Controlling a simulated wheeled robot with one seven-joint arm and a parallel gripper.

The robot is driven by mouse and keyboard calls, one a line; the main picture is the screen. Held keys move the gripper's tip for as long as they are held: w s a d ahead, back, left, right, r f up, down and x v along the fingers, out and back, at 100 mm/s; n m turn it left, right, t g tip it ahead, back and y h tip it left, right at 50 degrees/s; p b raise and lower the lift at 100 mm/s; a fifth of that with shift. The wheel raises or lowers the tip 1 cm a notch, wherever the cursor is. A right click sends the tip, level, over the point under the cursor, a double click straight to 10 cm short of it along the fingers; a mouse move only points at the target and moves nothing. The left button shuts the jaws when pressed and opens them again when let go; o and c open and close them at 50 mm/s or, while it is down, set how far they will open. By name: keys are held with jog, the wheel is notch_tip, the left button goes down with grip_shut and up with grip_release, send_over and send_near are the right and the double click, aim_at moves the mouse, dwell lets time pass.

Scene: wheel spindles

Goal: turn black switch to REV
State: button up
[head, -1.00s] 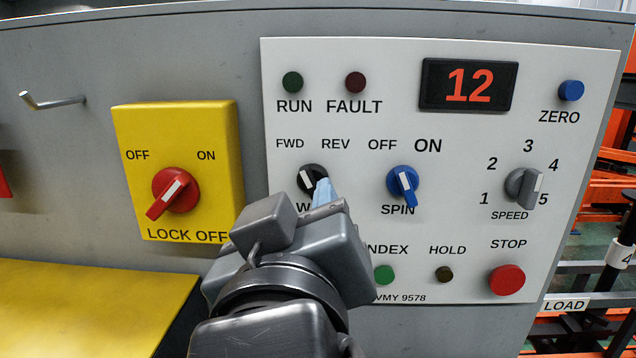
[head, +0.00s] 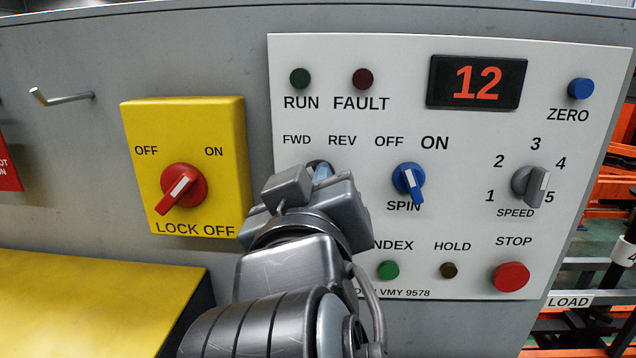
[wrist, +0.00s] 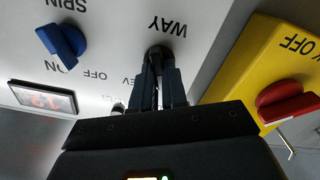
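The black switch sits below the FWD and REV labels. In the head view only its dark upper rim (head: 318,163) shows above my gripper (head: 322,174), so its pointer is hidden. In the wrist view, which is upside down, the black switch (wrist: 160,52) is by the WAY label, right at the fingertips of my gripper (wrist: 160,72). The two dark fingers stand on either side of the switch's handle. Whether they press on it or leave a small gap cannot be told.
The white control panel (head: 450,130) holds a blue SPIN switch (head: 408,180) close to the right, a grey SPEED knob (head: 528,186), a green button (head: 388,270) and a red STOP button (head: 511,277). A yellow box (head: 225,125) with a red switch (head: 183,188) stands out at left.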

grip_shut()
jog(key=shift+b, duration=0.3)
jog(key=shift+d+m+b, duration=0.2)
jog(key=shift+m+b, duration=3.4)
jog(key=shift+m, duration=1.4)
jog(key=o, duration=0.6)
grip_release()
jog(key=shift+c, duration=0.2)
